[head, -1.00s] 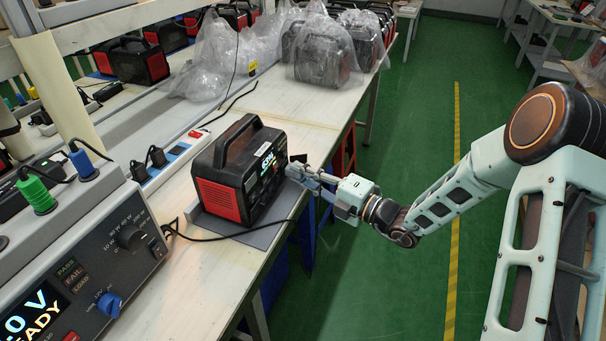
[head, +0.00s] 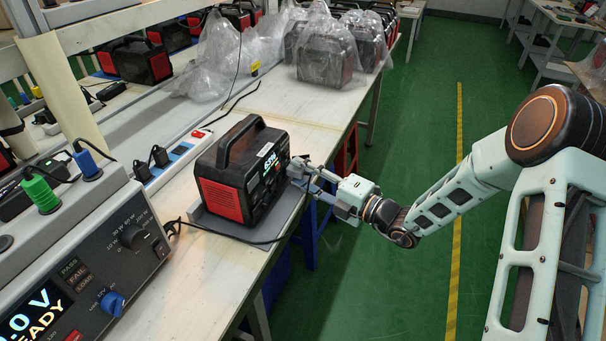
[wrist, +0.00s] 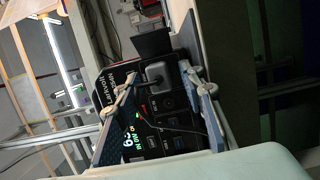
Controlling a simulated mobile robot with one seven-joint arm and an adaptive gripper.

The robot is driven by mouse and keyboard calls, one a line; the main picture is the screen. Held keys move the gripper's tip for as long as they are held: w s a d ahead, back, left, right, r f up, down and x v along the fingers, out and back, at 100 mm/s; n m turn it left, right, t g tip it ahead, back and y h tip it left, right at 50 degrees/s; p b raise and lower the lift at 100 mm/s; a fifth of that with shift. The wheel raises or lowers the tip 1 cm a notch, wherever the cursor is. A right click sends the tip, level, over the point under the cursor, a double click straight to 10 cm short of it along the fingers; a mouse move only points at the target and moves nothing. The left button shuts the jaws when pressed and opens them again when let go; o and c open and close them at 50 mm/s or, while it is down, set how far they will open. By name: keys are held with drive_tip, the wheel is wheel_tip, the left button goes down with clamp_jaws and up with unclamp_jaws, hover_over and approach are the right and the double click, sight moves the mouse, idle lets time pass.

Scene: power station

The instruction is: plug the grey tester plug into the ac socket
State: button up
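The grey tester plug (wrist: 160,77) shows in the wrist view against the front panel of the black and red power station (wrist: 150,125), where the ac socket is hidden behind it. How deep it sits I cannot tell. In the head view the power station (head: 243,170) stands upright on a grey mat (head: 217,226). My gripper (head: 307,175) is at its right side, facing the panel. In the wrist view my gripper (wrist: 160,78) has its fingers spread on either side of the plug, with gaps. A thin black cable (head: 240,241) runs from the panel side across the mat.
A tester (head: 85,255) with a lit display stands at the lower left. A white power strip (head: 175,160) with black plugs lies behind the power station. Bagged units (head: 325,55) stand farther along the bench. The green floor to the right is clear.

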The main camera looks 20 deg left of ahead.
drive_tip(key=v, duration=1.2)
